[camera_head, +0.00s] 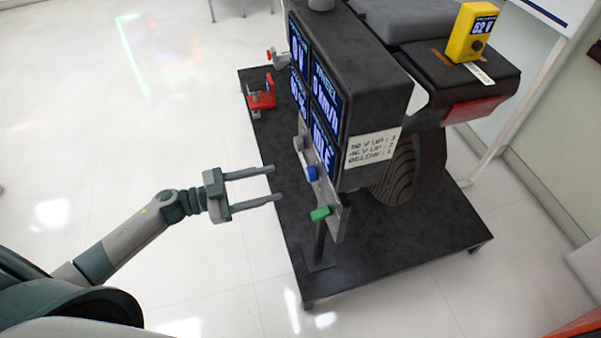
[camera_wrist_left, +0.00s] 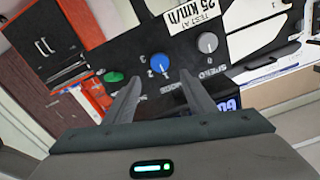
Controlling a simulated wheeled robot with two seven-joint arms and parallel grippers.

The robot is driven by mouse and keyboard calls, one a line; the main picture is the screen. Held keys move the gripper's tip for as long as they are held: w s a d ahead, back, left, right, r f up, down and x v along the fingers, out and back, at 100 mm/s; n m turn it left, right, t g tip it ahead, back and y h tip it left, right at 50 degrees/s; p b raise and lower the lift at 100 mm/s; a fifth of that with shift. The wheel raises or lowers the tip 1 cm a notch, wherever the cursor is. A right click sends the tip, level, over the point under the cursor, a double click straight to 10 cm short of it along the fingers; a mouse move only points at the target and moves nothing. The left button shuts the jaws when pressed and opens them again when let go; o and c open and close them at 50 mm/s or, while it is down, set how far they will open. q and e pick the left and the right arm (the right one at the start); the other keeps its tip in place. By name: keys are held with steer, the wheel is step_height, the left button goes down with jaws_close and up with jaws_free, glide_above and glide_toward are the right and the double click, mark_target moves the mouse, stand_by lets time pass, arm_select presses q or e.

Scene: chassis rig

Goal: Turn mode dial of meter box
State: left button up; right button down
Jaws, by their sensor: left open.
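The dark meter box (camera_head: 370,80) stands on a black platform, with blue-lit screens on its left face. Below the screens a grey panel (camera_head: 333,190) carries a grey, a blue and a green knob. The blue knob (camera_head: 312,173) is the middle one; in the left wrist view the blue knob (camera_wrist_left: 161,64) has small digits around it and lettering below that looks like MODE. My left gripper (camera_head: 277,182) is open and empty, its fingers pointing at the panel, apart from it. In the wrist view the blue knob appears between the fingertips (camera_wrist_left: 160,78). My right gripper is not in view.
A yellow meter (camera_head: 471,32) reading 62 V stands on the black seat. A white label (camera_head: 373,147) lists voltage levels with numbers. The green knob (camera_head: 320,213) and grey knob (camera_wrist_left: 208,42) flank the blue one. Red clamps (camera_head: 262,94) sit on the platform (camera_head: 430,240). Floor at left is clear.

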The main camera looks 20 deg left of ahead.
mark_target(307, 175)
arm_select(q)
steer(key=p+x, duration=0.1)
steer(key=x, duration=0.8)
steer(key=shift+w+d, duration=0.1)
steer(key=shift+c, duration=0.3)
steer(key=c, duration=1)
